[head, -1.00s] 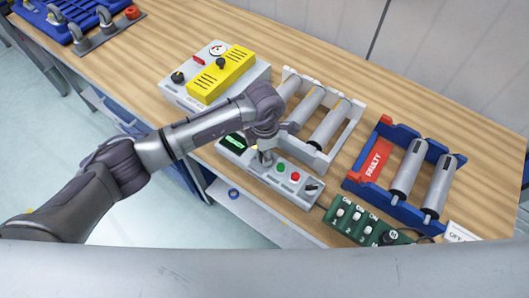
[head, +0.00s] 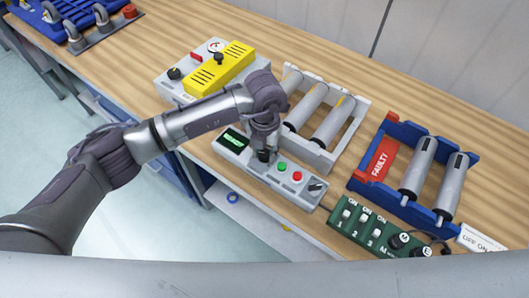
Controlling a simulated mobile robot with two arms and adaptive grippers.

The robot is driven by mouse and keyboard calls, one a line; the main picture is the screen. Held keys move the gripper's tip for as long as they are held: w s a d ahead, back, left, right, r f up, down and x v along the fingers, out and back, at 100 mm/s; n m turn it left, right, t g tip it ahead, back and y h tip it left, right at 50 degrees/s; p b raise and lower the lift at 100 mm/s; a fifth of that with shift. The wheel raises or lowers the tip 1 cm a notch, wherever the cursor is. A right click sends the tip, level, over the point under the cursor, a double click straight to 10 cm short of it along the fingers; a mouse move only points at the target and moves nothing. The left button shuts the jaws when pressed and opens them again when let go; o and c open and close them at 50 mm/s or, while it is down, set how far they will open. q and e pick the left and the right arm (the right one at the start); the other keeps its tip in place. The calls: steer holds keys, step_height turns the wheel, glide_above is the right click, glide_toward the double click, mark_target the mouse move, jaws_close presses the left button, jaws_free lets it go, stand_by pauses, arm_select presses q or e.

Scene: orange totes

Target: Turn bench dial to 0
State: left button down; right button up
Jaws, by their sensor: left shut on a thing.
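The bench control box (head: 312,188) is a grey box with a dark display with green figures (head: 233,138), a green button, a red button and a dark switch at its right end. My left gripper (head: 264,155) points down over the box, between the display and the green button. It is shut on the bench dial (head: 264,156), which is mostly hidden by the fingers; its pointer and setting cannot be read. My right gripper is not in view.
Behind stand a grey box with a yellow cover (head: 221,68) and a white rack (head: 322,155) of grey cylinders. To the right are a blue "FAULTY" rack (head: 374,184) and a green switch panel (head: 350,228). A blue tool holder (head: 75,12) lies far left.

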mark_target(265, 153)
arm_select(q)
steer(key=shift+n, duration=0.7)
steer(key=shift+b, duration=0.3)
steer(key=c, duration=0.8)
jaws_free()
steer(key=shift+r, duration=0.1)
step_height(265, 153, up, 12)
steer(key=shift+f, duration=0.1)
